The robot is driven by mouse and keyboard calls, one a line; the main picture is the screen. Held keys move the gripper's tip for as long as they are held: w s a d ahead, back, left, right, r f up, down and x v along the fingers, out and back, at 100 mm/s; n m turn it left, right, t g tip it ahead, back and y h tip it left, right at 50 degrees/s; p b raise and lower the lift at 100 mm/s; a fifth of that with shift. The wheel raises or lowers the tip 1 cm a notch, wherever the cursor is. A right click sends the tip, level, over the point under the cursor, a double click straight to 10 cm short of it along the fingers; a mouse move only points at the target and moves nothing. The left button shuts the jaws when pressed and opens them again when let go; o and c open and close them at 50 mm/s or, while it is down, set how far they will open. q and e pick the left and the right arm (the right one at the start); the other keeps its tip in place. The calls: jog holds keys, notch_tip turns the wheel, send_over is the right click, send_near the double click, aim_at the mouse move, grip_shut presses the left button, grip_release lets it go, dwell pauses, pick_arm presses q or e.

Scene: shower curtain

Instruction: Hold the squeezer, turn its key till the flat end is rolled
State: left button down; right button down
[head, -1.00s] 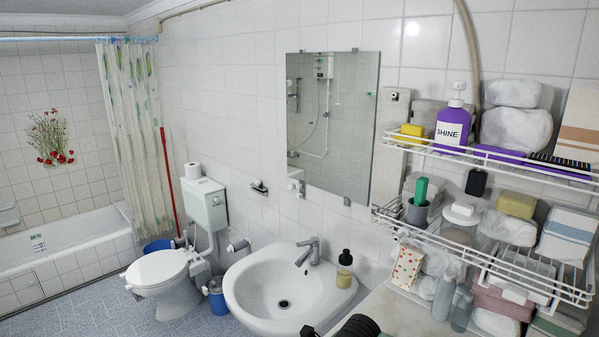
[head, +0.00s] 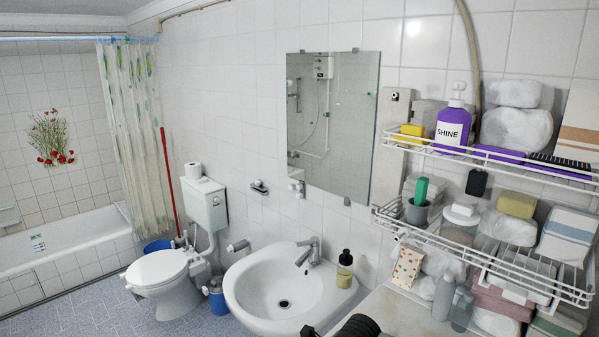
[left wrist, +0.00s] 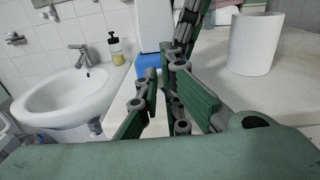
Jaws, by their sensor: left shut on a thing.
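My left gripper (left wrist: 168,105) shows in the left wrist view, with dark green fingers and grey joints drawn close together. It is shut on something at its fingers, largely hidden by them. A white and blue upright piece (left wrist: 152,62) shows just beyond the fingers. I cannot tell whether it is part of the squeezer. The key and the flat end cannot be made out. A dark jointed part runs up from the fingers to the top edge, and I cannot tell which gripper it belongs to. The head view shows neither gripper clearly.
A white cylinder (left wrist: 256,44) stands on the pale counter (left wrist: 291,93), right of the fingers. The sink (head: 282,293) with a soap bottle (head: 345,270) lies left of the counter. A loaded wire rack (head: 480,258) hangs above the counter. The toilet (head: 160,270) stands farther left.

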pick_arm(q)
jog(key=shift+s+d, duration=0.3)
jog(key=shift+d, duration=0.3)
pick_arm(e)
jog(key=shift+s+a, duration=0.3)
jog(key=shift+a, duration=0.15)
pick_arm(q)
jog(key=shift+r, duration=0.15)
jog(key=shift+d+r, duration=0.15)
jog(key=shift+r, duration=0.3)
pick_arm(e)
jog(key=shift+f, duration=0.1)
jog(key=shift+w+d, duration=0.15)
jog(key=shift+d, duration=0.2)
pick_arm(q)
jog(key=v, duration=0.6)
jog(key=shift+a+f, duration=0.2)
jog(key=shift+a, duration=0.15)
jog(key=shift+w, duration=0.1)
pick_arm(e)
jog(key=shift+d, duration=0.1)
jog(key=c, duration=1.4)
grip_release()
jog(key=shift+c, duration=0.2)
jog(key=o, duration=0.5)
jog(key=shift+w, duration=0.15)
jog(key=shift+c, duration=0.2)
pick_arm(q)
jog(key=shift+w, duration=0.1)
